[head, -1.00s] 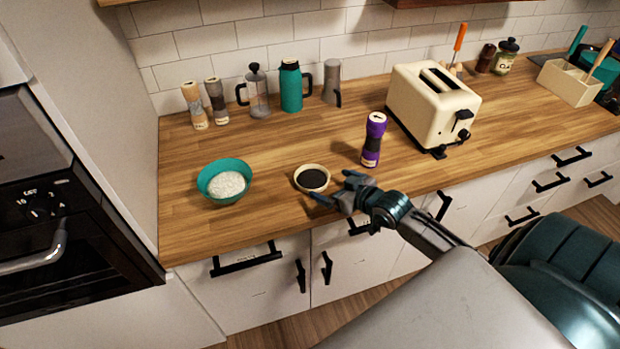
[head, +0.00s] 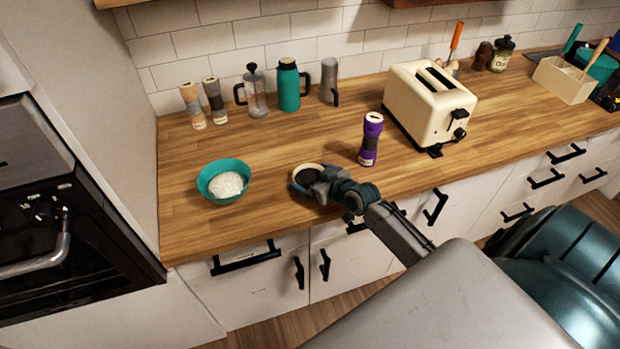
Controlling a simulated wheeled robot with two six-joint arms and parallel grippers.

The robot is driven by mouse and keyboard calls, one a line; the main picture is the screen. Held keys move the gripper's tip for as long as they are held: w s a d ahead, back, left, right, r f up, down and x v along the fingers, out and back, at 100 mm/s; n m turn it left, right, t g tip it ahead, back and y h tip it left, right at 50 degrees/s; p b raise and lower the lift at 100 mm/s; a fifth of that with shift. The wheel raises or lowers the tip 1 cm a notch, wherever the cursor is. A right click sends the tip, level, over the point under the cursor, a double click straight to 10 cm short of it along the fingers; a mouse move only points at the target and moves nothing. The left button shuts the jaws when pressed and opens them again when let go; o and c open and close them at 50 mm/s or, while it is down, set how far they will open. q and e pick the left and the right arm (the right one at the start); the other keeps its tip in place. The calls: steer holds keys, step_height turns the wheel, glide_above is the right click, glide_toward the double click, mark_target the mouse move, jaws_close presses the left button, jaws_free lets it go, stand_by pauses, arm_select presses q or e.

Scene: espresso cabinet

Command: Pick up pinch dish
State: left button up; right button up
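The pinch dish (head: 304,175), a small round pale-rimmed dish with dark contents, sits on the wooden counter near its front edge. My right gripper (head: 310,180) is low at the dish, coming in from the right. Its fingers look spread to either side of the dish, with one along the near left side. The gripper covers the dish's right and near parts. I cannot tell whether the fingers touch it. My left gripper is not in view.
A teal bowl of white grains (head: 226,182) stands left of the dish. A French press (head: 256,95) and a teal flask (head: 289,88) stand behind. The counter (head: 265,150) between is clear.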

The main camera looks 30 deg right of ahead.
steer(key=c, duration=0.7)
steer(key=shift+c, duration=0.2)
